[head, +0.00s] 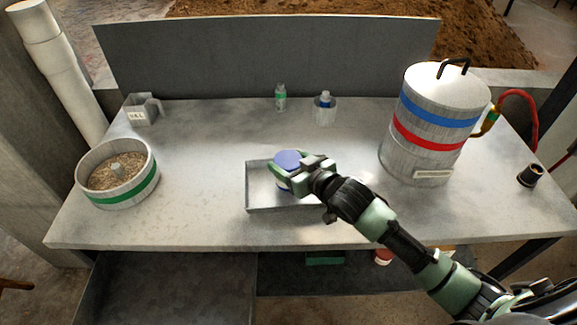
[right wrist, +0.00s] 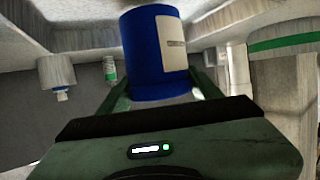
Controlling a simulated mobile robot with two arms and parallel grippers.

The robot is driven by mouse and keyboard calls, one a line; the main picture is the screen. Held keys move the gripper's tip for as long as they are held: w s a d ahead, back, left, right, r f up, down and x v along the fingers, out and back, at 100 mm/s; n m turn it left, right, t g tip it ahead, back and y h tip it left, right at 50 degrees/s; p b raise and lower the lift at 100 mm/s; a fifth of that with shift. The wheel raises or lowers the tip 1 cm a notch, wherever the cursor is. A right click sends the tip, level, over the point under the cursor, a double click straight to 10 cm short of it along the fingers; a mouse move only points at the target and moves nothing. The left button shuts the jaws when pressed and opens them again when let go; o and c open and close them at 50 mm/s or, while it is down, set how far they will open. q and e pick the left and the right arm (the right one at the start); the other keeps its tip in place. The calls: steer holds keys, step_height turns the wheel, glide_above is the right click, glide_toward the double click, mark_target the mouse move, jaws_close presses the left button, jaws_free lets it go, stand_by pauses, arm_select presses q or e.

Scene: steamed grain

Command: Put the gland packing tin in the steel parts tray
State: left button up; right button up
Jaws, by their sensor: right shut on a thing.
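The gland packing tin, a blue tin with a pale label, shows in the right wrist view (right wrist: 150,50) between my right gripper's fingers (right wrist: 165,95). In the head view the blue tin (head: 288,158) is over the steel parts tray (head: 258,202), a shallow grey metal tray at the front middle of the table. My right gripper (head: 290,172) is shut on the tin and partly hides it. I cannot tell whether the tin touches the tray floor. My left gripper is in neither view.
A small green-labelled bottle (head: 280,98) and a cup with a bottle (head: 324,110) stand behind the tray. A large striped steel drum (head: 425,130) stands at right, near a black fitting (head: 530,176).

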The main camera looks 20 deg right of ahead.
steer(key=shift+f, duration=0.75)
steer(key=shift+f, duration=0.15)
steer(key=o, duration=1.7)
steer(key=shift+s, duration=0.2)
steer(key=v, duration=1.1)
steer(key=shift+s+d+r+b, duration=0.15)
steer(key=shift+s+r+b, duration=0.1)
steer(key=shift+r+b, duration=0.05)
